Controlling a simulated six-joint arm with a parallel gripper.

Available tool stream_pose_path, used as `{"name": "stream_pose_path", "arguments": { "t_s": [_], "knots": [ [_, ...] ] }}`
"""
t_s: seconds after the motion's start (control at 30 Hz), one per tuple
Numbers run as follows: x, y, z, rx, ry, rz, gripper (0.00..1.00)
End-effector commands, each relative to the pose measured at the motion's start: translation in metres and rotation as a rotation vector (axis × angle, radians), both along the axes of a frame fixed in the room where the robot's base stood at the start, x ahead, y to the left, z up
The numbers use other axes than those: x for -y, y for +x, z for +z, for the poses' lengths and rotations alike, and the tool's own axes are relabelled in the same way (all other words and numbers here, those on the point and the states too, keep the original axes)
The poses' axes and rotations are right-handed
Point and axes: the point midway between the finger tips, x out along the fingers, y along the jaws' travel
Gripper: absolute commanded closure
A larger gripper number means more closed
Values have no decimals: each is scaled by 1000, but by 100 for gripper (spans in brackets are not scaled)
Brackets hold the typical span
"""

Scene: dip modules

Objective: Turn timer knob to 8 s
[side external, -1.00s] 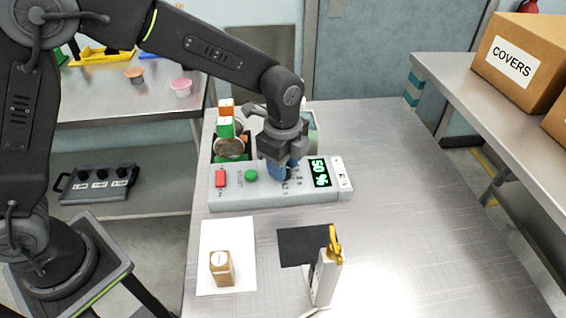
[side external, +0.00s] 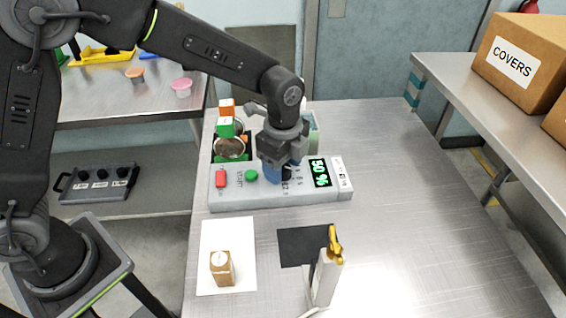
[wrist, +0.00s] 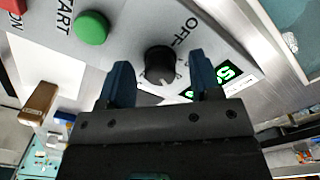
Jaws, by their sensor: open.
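The control panel (side external: 235,200) is a grey box with a red switch, a green START button (side external: 251,175) and a lit green display (side external: 320,173). The black timer knob (wrist: 160,65) shows in the wrist view, with an OFF mark beside it; its other marks are partly hidden. My gripper (wrist: 162,82) is open, with its blue fingers on either side of the knob. I cannot tell whether they touch it. In the side view my gripper (side external: 284,174) is down at the panel and covers most of the knob. The display seems to read 50 %.
A brown block (side external: 222,267) stands on a white sheet (side external: 210,285) in front of the panel. A black sheet (side external: 295,250) and an upright holder with a yellow top (side external: 328,272) are nearby. Containers stand behind the panel. The table's right side is clear.

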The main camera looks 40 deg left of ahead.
Motion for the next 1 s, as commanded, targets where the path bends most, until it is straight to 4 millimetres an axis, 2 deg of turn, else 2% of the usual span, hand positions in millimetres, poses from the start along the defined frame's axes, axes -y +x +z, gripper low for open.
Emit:
{"name": "stream_pose_path", "arguments": {
  "t_s": [0.17,0.27,0.37,0.7,0.83,1.0],
  "knots": [
    [0,0,2,2,-1,0,42],
    [1,1,10,3,-2,0,42],
    [1,1,26,5,-2,0,42],
    [1,1,100,5,-2,0,42],
    [0,1,121,4,-1,0,42],
    [0,0,136,1,-1,0,42]
  ]
}}
